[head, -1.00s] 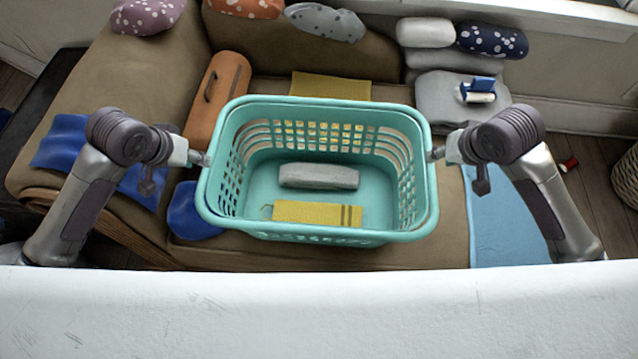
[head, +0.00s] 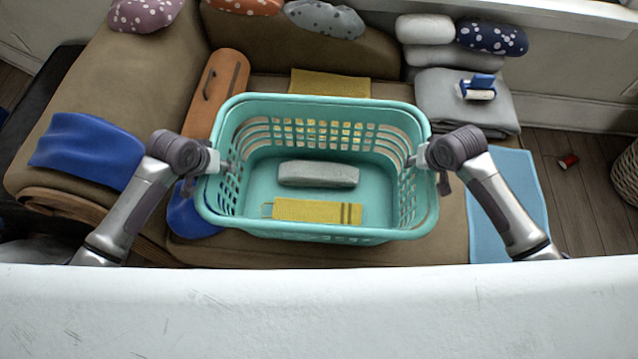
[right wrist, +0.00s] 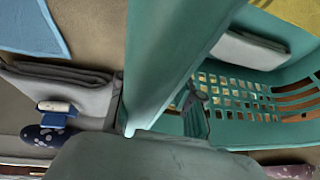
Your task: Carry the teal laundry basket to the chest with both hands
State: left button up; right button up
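The teal laundry basket (head: 318,235) rests level on the brown sofa seat, in the middle of the head view. A grey folded cloth (head: 318,174) and a yellow striped cloth (head: 305,210) lie in it. My left gripper (head: 226,167) is at the left rim, with its tip reaching inside. My right gripper (head: 412,161) is at the right rim. The right wrist view shows the basket rim (right wrist: 165,55) close up, with a dark finger (right wrist: 199,108) on its inner side. The other fingers are hidden, so I cannot tell whether either gripper has closed. No chest is identifiable.
Blue cloths (head: 85,150) and an orange bolster (head: 215,92) lie left of the basket. A light blue cloth (head: 508,205) and a grey folded blanket (head: 465,108) lie right. A wicker basket (head: 627,175) and red spool (head: 568,161) stand on the floor. A white surface (head: 320,310) crosses the foreground.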

pick_arm(q)
jog(key=shift+f, duration=0.1)
pick_arm(e)
jog(key=shift+f, duration=0.1)
pick_arm(q)
grip_shut()
pick_arm(e)
grip_shut()
